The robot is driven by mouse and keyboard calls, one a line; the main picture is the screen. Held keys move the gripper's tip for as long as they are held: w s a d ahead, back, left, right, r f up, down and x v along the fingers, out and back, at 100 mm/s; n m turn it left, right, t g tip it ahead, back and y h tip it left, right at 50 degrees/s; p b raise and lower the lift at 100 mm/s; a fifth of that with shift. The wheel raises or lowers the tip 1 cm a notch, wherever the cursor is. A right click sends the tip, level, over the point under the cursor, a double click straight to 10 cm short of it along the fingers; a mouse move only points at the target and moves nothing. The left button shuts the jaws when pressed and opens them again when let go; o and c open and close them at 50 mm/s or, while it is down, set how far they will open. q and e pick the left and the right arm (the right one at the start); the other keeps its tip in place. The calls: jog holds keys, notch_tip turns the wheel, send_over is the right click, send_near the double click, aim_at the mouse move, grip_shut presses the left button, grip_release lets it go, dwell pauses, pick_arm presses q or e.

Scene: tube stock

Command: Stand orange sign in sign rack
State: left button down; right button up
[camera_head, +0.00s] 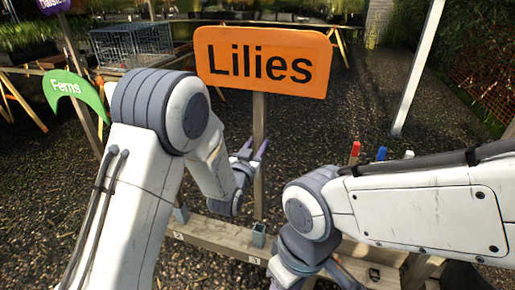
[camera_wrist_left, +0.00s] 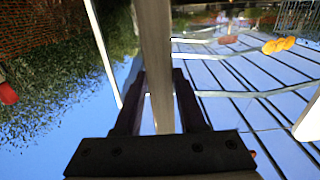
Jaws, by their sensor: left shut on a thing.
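The orange sign (camera_head: 262,62) reads "Lilies" and stands upright on a wooden post (camera_head: 259,125). My left gripper (camera_head: 250,152) is shut on the post below the board. The left wrist view shows the post (camera_wrist_left: 154,50) between the two dark fingers (camera_wrist_left: 158,95). The sign rack (camera_head: 215,230) is a low wooden beam with grey sockets. The post's lower end shows just above one square socket (camera_head: 258,236) in the picture; I cannot tell its exact height over it. My right arm crosses the lower right, and its gripper end is not clear.
A green "Ferns" sign (camera_head: 77,93) and a purple sign (camera_head: 53,5) stand at the left. A wire cage (camera_head: 132,45) sits on a table behind. Red (camera_head: 355,149) and blue (camera_head: 381,153) upright pieces show behind my right arm. Open gravel lies behind the rack.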

pick_arm(q)
jog(key=shift+f+b, duration=1.65)
jog(key=shift+f, duration=0.9)
jog(key=shift+s, duration=0.1)
jog(key=shift+f+b, duration=0.15)
jog(key=shift+b, duration=0.15)
jog(key=shift+f+b, duration=0.75)
jog(key=shift+f, duration=0.15)
jog(key=shift+f+b, duration=1.3)
jog(key=shift+b, duration=0.25)
jog(key=shift+f, duration=0.2)
